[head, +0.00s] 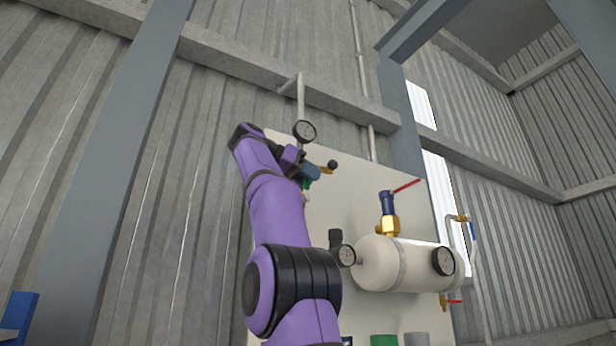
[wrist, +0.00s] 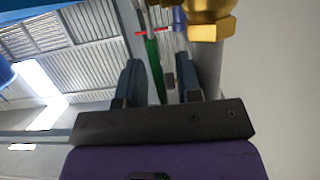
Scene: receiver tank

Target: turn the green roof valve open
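My gripper (wrist: 158,66) is open in the wrist view, with its two dark blue-grey fingers apart. A green bar (wrist: 154,68), which looks like the green valve's handle, shows between the fingers, nearer the left one. A gap shows on its right; I cannot tell whether it touches the left finger. In the head view, my gripper (head: 311,173) is high on the pale panel, mostly hidden by my purple arm. A small green patch (head: 307,184) shows just below it. The rest of the valve is hidden there.
A brass fitting (wrist: 211,22) and grey pipe (wrist: 207,68) stand close to the right finger. A red handle (wrist: 148,32) lies beyond. In the head view, a gauge (head: 304,131) is above my gripper, and the cream tank (head: 410,265) with a red-levered valve (head: 389,213) is lower right.

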